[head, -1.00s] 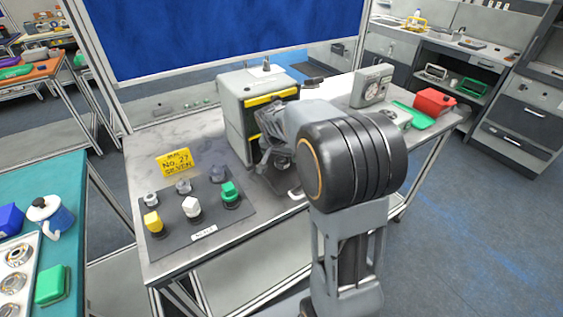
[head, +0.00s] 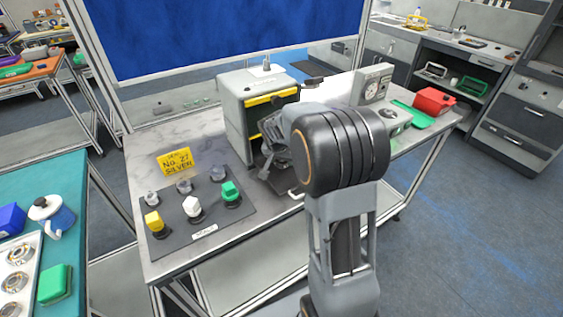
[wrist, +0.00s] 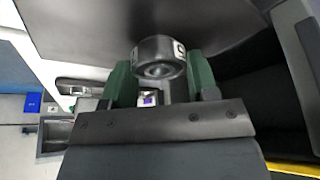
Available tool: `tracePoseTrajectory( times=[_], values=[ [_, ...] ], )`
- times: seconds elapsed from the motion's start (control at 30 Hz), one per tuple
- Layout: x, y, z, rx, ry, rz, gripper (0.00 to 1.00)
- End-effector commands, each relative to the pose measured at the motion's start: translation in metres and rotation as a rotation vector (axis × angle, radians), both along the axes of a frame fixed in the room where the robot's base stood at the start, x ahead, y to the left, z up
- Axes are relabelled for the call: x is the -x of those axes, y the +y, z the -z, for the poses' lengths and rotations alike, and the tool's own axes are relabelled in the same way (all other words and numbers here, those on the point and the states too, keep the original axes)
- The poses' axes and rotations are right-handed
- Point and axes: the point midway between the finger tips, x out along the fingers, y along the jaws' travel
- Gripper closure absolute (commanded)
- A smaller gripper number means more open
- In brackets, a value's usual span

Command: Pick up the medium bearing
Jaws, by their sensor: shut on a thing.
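A round, dark metal bearing (wrist: 158,58) with a white marked label on its side is held between the green fingertips of my gripper in the wrist view. Its size class cannot be told from here. My gripper (wrist: 160,75) is shut on it. In the head view my gripper (head: 272,150) is in front of the opening of a grey box (head: 232,122) with yellow edges. My arm hides part of that area, and the held bearing cannot be made out there.
A black mat (head: 178,240) with several colored knobs lies left of the box. A yellow sign (head: 175,161) stands behind it. A white tray (head: 38,240) with several bearings is at lower left. A dial device (head: 373,84) and a red bin (head: 434,101) stand at right.

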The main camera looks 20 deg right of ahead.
Motion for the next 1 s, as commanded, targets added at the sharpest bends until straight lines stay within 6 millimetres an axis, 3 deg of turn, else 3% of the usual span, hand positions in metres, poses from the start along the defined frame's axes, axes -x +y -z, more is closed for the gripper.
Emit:
tracePoseTrajectory(
  times=[0.2,0.57,0.77,1.0],
  values=[
    [0.0,0.0,-0.001,0.0,-0.001,0.0,0.74],
    [-0.001,0.0,-0.007,0.0,-0.002,0.001,0.74],
    [-0.001,0.0,-0.032,0.001,-0.006,0.0,0.74],
    [0.036,-0.014,-0.078,0.001,-0.009,0.004,0.74]
  ],
)
